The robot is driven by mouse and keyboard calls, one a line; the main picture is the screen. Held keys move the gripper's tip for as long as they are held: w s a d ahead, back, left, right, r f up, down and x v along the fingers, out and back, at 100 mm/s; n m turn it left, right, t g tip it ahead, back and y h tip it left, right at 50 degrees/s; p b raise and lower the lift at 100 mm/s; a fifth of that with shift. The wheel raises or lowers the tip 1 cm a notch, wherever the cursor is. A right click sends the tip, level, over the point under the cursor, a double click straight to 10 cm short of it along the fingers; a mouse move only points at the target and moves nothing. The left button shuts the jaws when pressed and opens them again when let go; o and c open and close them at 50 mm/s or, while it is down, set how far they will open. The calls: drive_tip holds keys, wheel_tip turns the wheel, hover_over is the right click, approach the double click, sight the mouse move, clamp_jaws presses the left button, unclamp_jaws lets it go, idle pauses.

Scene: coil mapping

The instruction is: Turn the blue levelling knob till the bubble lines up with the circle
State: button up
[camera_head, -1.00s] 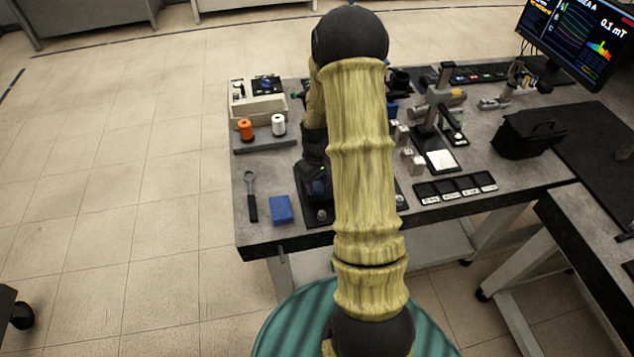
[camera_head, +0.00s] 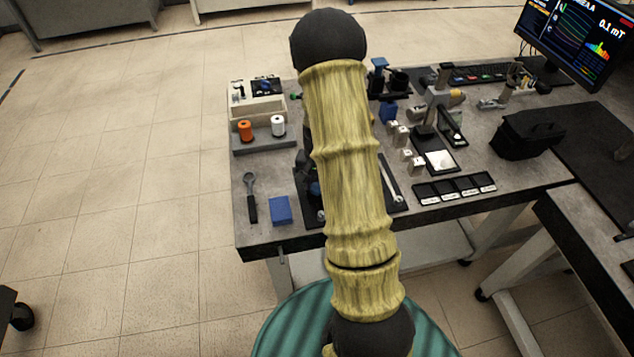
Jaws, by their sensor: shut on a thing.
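My arm runs up the middle of the view and covers much of the levelling plate (camera_head: 311,215), a dark plate near the table's front edge. A small blue part, seemingly the blue levelling knob (camera_head: 315,188), shows at the arm's left edge. My gripper (camera_head: 307,175) is a dark sliver there, down at the knob and shut on it as far as I can tell. Its fingertips are mostly hidden behind my arm. The bubble and the circle cannot be made out.
Right are a black tray (camera_head: 454,189), a stand (camera_head: 437,105) and a black bag (camera_head: 527,133). Free tabletop lies between these.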

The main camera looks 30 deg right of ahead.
drive_tip(key=shift+s+f+m, duration=0.1)
drive_tip(key=shift+s+m, duration=0.05)
drive_tip(key=shift+m, duration=1.75)
drive_tip(key=o, duration=1)
drive_tip(key=shift+r, duration=0.35)
wheel_tip(320, 180, up, 17)
drive_tip(key=shift+d+f, duration=0.15)
drive_tip(key=shift+d, duration=0.2)
